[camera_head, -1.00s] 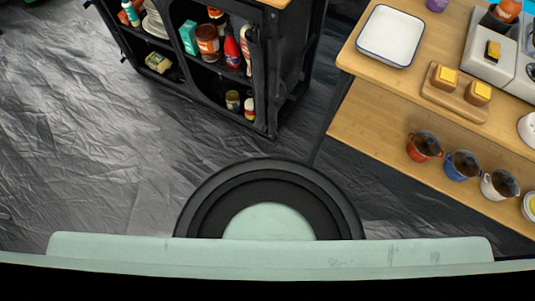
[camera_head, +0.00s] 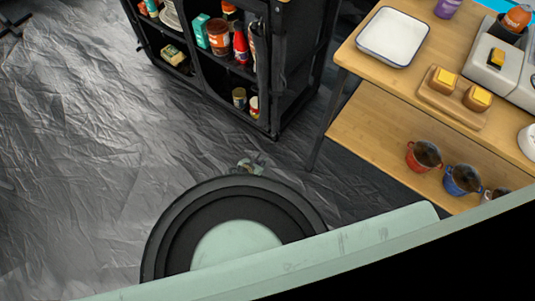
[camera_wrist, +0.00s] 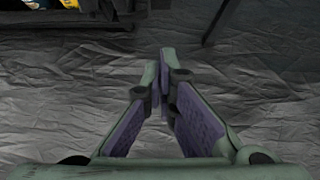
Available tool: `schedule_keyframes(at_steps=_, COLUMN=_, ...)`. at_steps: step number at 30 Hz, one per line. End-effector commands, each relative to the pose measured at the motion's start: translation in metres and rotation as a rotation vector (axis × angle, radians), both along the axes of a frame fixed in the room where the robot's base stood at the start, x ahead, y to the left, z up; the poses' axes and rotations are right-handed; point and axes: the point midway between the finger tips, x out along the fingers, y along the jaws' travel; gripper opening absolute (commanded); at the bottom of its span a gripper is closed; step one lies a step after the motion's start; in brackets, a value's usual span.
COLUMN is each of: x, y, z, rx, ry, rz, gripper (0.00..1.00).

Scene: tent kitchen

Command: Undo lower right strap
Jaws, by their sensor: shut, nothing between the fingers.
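A black fabric cabinet (camera_head: 288,75) with stocked shelves stands at the top centre of the head view. Its lower edge shows at the top left of the wrist view (camera_wrist: 95,18). I cannot make out the lower right strap in either view. My gripper (camera_wrist: 167,60) is shut and empty in the wrist view, its fingers meeting over the wrinkled floor, apart from the cabinet. In the head view a small part of my gripper (camera_head: 249,166) pokes out past my round dark arm link, below the cabinet's lower corner.
A wooden table (camera_head: 345,55) with a lower shelf (camera_head: 375,130) stands on the right, its dark leg (camera_head: 323,125) near the cabinet. It bears a white tray (camera_head: 393,37), and pots (camera_head: 424,156) stand on the shelf.

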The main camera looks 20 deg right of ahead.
Motion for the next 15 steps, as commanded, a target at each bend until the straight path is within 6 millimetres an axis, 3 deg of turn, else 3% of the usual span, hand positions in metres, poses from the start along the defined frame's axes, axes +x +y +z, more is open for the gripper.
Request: schedule_keyframes(at_steps=15, x=0.032, y=-0.038, z=-0.056, rx=-0.001, ry=-0.003, rz=-0.003, gripper=0.00)
